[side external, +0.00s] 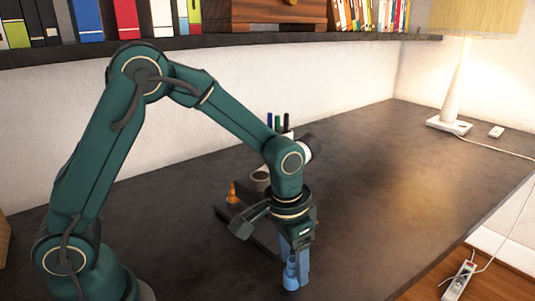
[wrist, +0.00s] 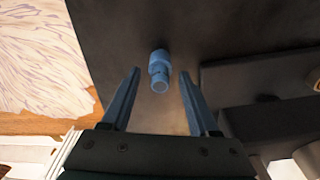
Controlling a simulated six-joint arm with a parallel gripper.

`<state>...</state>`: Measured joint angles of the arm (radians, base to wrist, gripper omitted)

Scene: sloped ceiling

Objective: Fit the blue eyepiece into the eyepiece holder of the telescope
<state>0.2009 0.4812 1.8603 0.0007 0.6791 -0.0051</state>
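The blue eyepiece (side external: 291,273) stands on the dark desk, low in the side view, close to the front edge. It also shows in the wrist view (wrist: 159,71), at the gap between the fingertips, with bare space on both sides. My gripper (side external: 296,260) points down at the eyepiece; its blue fingers are open and do not visibly touch it. The telescope is mostly hidden behind my wrist; a white tube with a dark end (side external: 306,150) shows there and seems to be part of it. I cannot make out the eyepiece holder.
A dark raised base (side external: 262,236) lies left of my gripper, with a small orange piece (side external: 233,193) near it. A lamp (side external: 452,90) stands at the far right. The desk's right half is clear.

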